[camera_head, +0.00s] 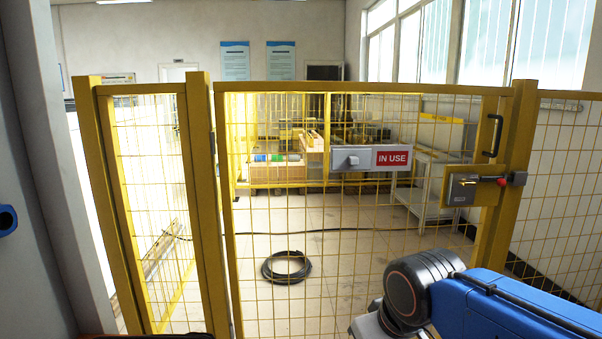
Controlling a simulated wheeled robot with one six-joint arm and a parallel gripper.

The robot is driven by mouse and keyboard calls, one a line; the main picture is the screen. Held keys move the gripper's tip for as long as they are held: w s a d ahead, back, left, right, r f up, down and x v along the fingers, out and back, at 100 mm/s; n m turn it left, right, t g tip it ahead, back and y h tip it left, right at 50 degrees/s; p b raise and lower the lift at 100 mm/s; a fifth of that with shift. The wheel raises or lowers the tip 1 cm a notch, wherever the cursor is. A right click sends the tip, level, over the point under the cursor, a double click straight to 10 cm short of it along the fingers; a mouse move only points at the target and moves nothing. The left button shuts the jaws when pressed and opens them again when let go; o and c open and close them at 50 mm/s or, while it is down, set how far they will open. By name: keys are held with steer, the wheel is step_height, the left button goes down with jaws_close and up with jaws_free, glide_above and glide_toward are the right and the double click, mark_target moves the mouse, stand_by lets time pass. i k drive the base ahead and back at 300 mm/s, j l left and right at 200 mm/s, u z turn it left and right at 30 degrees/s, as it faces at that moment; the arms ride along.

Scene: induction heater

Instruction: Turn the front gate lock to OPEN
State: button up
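The front gate is a yellow frame (365,87) with wire mesh, and it stands shut ahead of me. At its right edge sits a grey metal lock box (461,189). A dark lever with a red end (502,181) runs from the box to a dark block on the right post. No OPEN mark can be read on it. A black handle (493,135) is above the lock. A grey plate with a knob (352,160) and a red "IN USE" sign (393,158) hangs mid-gate. My blue arm is at the lower right, below the lock; its gripper is out of view.
Mesh panels continue on both sides of the gate, with a yellow post (206,180) at left. Behind the mesh are a coiled black hose (286,268) on the floor, a grey cart (428,200) and wooden shelving. A grey column stands at far left.

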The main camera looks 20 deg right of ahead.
mark_target(464, 182)
steer(key=z, duration=1.35)
